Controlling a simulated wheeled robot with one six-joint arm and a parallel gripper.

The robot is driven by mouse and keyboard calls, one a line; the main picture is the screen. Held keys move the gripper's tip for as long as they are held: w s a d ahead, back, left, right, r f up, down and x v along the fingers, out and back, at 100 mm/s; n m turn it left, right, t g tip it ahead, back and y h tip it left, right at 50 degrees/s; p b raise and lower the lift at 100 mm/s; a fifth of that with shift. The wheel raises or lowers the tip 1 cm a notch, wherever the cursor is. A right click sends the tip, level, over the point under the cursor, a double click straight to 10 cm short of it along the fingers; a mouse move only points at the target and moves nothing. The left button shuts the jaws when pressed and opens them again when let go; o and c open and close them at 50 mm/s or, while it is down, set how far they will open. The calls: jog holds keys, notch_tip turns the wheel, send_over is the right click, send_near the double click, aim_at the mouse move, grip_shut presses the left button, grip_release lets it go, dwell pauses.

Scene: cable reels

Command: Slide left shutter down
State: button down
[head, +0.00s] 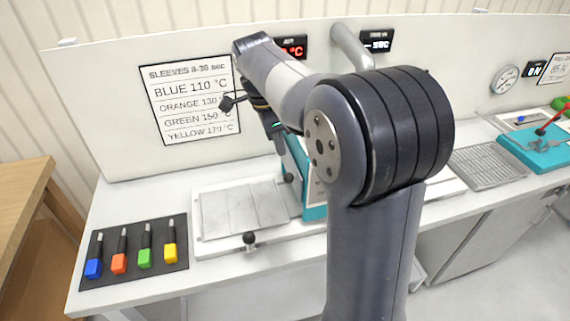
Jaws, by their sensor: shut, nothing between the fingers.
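A flat silver panelled plate (238,209) lies in a white frame on the bench, left of a teal unit (313,208). A round black knob (249,238) sits at the front edge of this frame. Another dark round knob (288,178) shows at the left side of the teal unit, just under my gripper. I cannot tell which part is the left shutter. My gripper (279,146) points down beside the teal unit, shut and empty. Its tips are small and partly merge with the unit, so contact cannot be told. My arm hides most of the unit.
A black mat (134,272) with several coloured-handled tools lies at the bench's left front. A temperature sign (190,97) and a red display (292,48) are on the back panel. A wire rack (487,167) and a teal tray (540,147) stand at right.

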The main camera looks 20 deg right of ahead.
aim_at(288, 174)
jog(key=f, duration=0.3)
jog(key=d+f, duration=0.1)
jog(key=f, duration=0.2)
jog(key=shift+s+d+f+p, duration=0.15)
jog(key=shift+d+f+p, duration=0.05)
jog(key=shift+f+p, duration=0.2)
notch_tip(288, 174, down, 7)
jog(key=b, duration=0.5)
jog(key=shift+f, duration=0.2)
jog(key=shift+s, duration=0.1)
